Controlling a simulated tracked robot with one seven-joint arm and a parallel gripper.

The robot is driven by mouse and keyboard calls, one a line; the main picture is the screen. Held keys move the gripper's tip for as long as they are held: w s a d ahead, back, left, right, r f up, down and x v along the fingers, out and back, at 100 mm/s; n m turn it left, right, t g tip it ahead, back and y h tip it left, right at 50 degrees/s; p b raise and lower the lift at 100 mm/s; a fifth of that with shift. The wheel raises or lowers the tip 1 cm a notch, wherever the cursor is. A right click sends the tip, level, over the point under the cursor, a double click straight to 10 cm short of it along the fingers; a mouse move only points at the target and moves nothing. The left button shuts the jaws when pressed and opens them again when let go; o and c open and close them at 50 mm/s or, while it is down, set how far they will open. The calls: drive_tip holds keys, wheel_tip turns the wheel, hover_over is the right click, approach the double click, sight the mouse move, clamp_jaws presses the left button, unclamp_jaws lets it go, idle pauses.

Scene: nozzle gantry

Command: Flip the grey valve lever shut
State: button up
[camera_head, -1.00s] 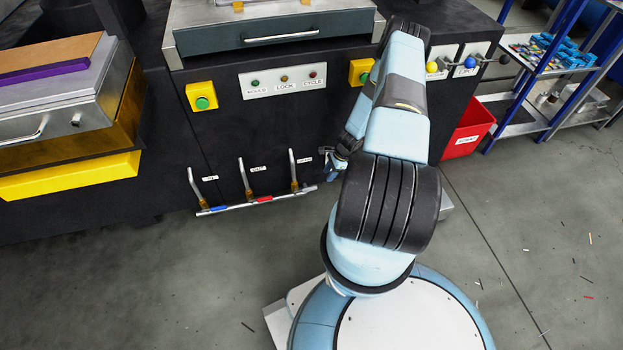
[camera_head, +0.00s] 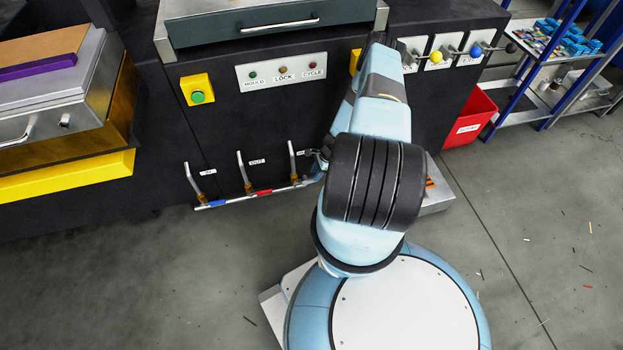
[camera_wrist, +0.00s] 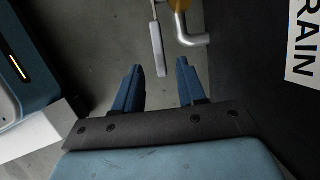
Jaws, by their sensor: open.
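A row of upright valve levers stands on a low pipe against the black machine. The rightmost, the grey lever (camera_head: 292,161), is by a partly covered label. In the wrist view the grey lever (camera_wrist: 158,50) is a flat bar just ahead of my fingertips, roughly in line with the gap between them. Its brass valve body (camera_wrist: 179,5) and a bent pipe end (camera_wrist: 192,40) are beside it, left of a label reading "RAIN" (camera_wrist: 303,45). My gripper (camera_wrist: 157,75) is open and empty. In the head view my gripper (camera_head: 318,162) is just right of the lever, partly hidden by my arm.
The middle lever (camera_head: 244,172), by the OUT label, and the left lever (camera_head: 191,182) share the pipe (camera_head: 225,202), which has blue and red bands. A yellow box with a green button (camera_head: 197,90) is above. A red bin (camera_head: 470,118) stands right.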

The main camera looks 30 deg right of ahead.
sight(305, 182)
drive_tip(key=shift+x, duration=2.35)
clamp_jaws()
